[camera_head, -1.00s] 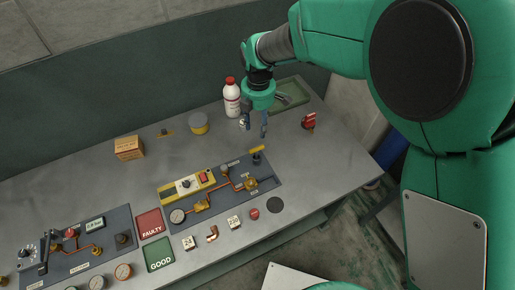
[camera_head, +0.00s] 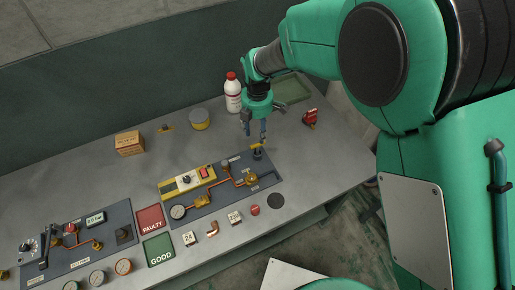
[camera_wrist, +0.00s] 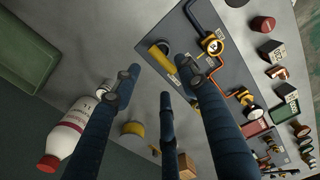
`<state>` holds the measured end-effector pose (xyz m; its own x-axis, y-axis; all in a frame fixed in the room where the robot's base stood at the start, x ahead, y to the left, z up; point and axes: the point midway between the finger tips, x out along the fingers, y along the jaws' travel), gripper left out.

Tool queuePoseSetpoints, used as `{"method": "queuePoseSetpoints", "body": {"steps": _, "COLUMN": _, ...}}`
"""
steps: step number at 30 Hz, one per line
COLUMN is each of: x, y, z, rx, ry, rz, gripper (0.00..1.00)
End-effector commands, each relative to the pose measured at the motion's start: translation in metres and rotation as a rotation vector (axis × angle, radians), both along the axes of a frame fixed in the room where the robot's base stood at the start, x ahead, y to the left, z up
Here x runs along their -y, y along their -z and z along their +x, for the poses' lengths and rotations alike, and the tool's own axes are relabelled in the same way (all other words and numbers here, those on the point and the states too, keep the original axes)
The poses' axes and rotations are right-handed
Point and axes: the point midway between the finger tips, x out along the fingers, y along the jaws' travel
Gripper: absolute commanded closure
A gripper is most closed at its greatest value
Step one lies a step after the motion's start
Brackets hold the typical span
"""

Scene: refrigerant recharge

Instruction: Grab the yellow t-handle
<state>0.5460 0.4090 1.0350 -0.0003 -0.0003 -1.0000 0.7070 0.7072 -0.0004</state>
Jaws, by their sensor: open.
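The yellow t-handle (camera_head: 257,147) is a short bar on top of a dark fitting at the back right corner of the grey valve panel (camera_head: 200,213). In the wrist view the yellow bar (camera_wrist: 161,56) shows between the ends of my gripper's fingers, with its top partly free of them. My gripper (camera_head: 256,131) points down just above and behind the handle. Its blue fingers (camera_wrist: 158,74) are apart with nothing between them. I cannot tell whether any finger touches the handle.
A white bottle with a red cap (camera_head: 233,92) stands left of my gripper. A green tray (camera_head: 290,89) lies behind, and a red object (camera_head: 310,118) stands to the right.

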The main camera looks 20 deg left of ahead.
Motion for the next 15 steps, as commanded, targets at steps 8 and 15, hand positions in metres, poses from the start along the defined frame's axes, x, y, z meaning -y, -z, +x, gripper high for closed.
{"method": "queuePoseSetpoints", "body": {"steps": 8, "x": 0.000, "y": 0.027, "z": 0.000, "rx": 0.000, "ry": 0.000, "rz": 0.000, "gripper": 0.57}}
{"method": "queuePoseSetpoints", "body": {"steps": 15, "x": 0.000, "y": 0.029, "z": 0.000, "rx": 0.001, "ry": 0.000, "rz": 0.001, "gripper": 0.57}}
